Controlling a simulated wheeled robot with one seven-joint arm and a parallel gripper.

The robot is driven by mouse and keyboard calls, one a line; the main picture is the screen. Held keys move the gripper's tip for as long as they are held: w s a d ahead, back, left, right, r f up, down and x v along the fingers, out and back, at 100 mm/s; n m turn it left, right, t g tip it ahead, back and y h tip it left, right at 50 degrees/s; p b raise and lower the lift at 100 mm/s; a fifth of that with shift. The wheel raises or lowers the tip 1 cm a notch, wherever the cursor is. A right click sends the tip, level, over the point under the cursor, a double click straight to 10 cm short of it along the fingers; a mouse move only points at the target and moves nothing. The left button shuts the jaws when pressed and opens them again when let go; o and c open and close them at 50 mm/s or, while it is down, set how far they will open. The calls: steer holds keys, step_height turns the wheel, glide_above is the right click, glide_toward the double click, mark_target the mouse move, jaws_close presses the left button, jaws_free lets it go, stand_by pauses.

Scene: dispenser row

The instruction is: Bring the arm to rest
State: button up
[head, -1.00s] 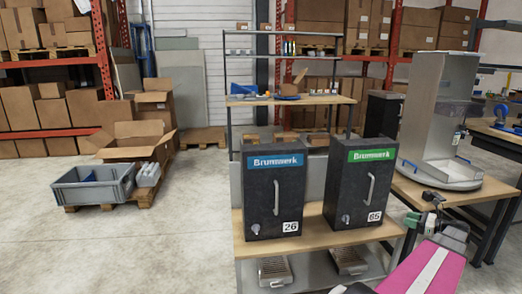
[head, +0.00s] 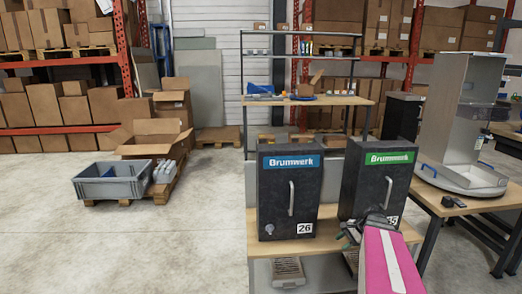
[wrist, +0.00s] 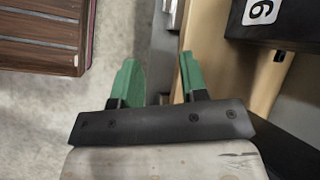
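My pink arm (head: 384,262) with a white stripe comes up from the lower right of the head view. My gripper (head: 347,236) is in front of the lower part of the green-labelled dispenser and partly covers its number. In the wrist view my gripper (wrist: 158,62) has two green fingers spread apart with nothing between them. They point past the edge of the wooden bench top. The fingers are small and partly hidden in the head view.
The dark blue-labelled dispenser numbered 26 (head: 289,195) and the green-labelled dispenser (head: 372,188) stand on a bench (head: 330,243). A grey machine (head: 445,125) stands on a table at right. A slatted wooden thing (wrist: 42,38) shows in the wrist view. Floor at left is open.

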steer(key=s+a+n+g+h, duration=0.1)
steer(key=s+a+n+h, duration=0.2)
steer(key=a+n, duration=0.3)
steer(key=s+a+n+h, duration=0.3)
steer(key=a+n, duration=0.3)
steer(key=a, duration=0.3)
steer(key=shift+s+a+f+g+h, duration=0.3)
steer(key=shift+s+f+g+h, duration=0.15)
steer(key=shift+s, duration=0.15)
